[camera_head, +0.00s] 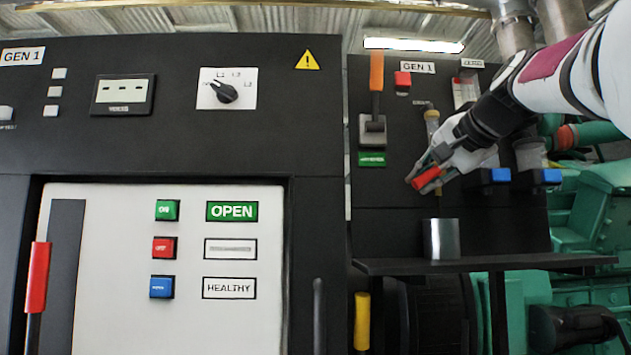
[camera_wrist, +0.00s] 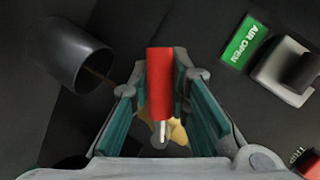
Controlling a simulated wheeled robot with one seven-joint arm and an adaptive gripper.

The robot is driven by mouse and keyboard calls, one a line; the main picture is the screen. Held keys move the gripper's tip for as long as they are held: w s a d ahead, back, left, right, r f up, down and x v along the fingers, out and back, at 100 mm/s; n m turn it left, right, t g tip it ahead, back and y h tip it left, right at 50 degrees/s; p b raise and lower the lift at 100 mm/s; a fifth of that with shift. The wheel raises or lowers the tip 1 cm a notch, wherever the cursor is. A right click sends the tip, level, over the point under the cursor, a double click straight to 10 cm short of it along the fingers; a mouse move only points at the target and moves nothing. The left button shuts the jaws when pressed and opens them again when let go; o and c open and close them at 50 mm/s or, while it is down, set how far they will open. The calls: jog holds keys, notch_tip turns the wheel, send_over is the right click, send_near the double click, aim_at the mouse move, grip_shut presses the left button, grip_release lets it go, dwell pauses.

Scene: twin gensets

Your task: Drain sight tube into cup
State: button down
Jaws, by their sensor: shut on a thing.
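My gripper (camera_head: 428,172) is shut on a red lever handle (camera_head: 428,181) below the sight tube (camera_head: 432,122) on the dark panel. In the wrist view the red handle (camera_wrist: 160,82) lies between my teal-padded fingers (camera_wrist: 160,105), with an amber part behind its lower end. A grey metal cup (camera_head: 441,239) stands upright on the shelf (camera_head: 400,267), below my gripper and apart from it. The cup (camera_wrist: 68,52) also shows at upper left in the wrist view. A thin brownish streak runs by its mouth; I cannot tell if it is liquid. The tube's lower end is hidden.
An orange-handled lever (camera_head: 376,75) stands left of the tube above a green label (camera_head: 372,159). Blue-topped valves (camera_head: 495,175) sit to the right of my gripper. A GEN 1 cabinet (camera_head: 170,120) fills the left. The shelf is clear beside the cup.

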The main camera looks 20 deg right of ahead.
jog(key=c, duration=1.5)
grip_release()
jog(key=v, duration=1.2)
jog(key=shift+c, duration=0.5)
